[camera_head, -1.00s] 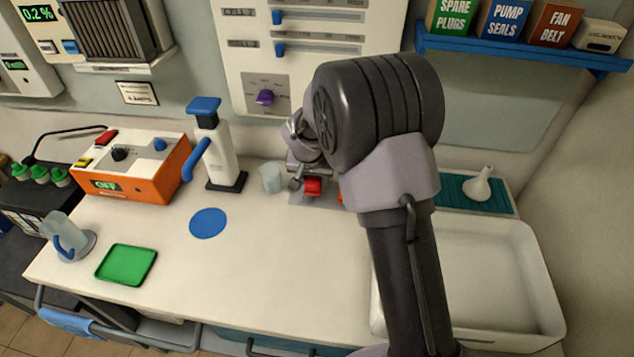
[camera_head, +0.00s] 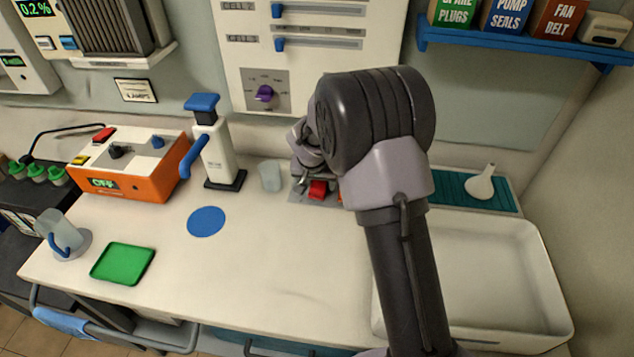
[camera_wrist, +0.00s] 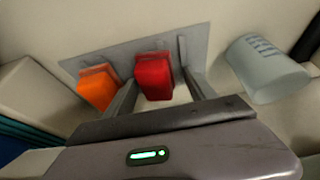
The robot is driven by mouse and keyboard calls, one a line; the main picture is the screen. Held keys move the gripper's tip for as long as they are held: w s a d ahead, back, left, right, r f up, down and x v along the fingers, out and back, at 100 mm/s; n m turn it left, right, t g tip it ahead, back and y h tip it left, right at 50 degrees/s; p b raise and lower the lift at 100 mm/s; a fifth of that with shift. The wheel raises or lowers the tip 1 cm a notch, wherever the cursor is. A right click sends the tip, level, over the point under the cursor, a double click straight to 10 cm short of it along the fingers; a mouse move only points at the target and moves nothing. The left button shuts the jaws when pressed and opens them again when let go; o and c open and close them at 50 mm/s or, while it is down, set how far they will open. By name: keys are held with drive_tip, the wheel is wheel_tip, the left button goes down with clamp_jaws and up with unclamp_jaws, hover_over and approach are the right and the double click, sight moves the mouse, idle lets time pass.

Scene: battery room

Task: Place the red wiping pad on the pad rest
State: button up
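The red wiping pad (camera_wrist: 153,77) stands on a grey plate (camera_wrist: 207,45) beside an orange pad (camera_wrist: 96,88). The red pad (camera_head: 318,189) also shows in the head view, just left of my arm. My gripper (camera_wrist: 157,68) is open, with one finger on each side of the red pad and small gaps visible. In the head view my arm and wrist hide the fingers and most of the orange pad. Nothing is labelled as the pad rest; a green tray (camera_head: 122,263) and a flat blue disc (camera_head: 206,221) lie on the left of the counter.
A clear cup (camera_wrist: 268,70) stands close to the right of the grey plate in the wrist view. A white basin (camera_head: 548,270) is at right. The counter's middle is clear.

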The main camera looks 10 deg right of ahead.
drive_tip(key=s+d+f+p+v, duration=0.1)
drive_tip(key=s+p+v, duration=0.15)
drive_tip(key=v, duration=1.05)
drive_tip(key=s+d+f+p+v, duration=0.1)
drive_tip(key=s+d+v, duration=0.15)
drive_tip(key=v, duration=1.05)
drive_tip(key=s+a+r+y, duration=0.2)
drive_tip(key=s, duration=0.8)
drive_tip(key=s+a+r+t+y, duration=0.1)
drive_tip(key=s+a+r, duration=0.1)
drive_tip(key=s, duration=0.9)
drive_tip(key=shift+s+a+r+t+y, duration=0.2)
drive_tip(key=shift+a+r+t+y, duration=0.15)
drive_tip(key=shift+a+y, duration=0.1)
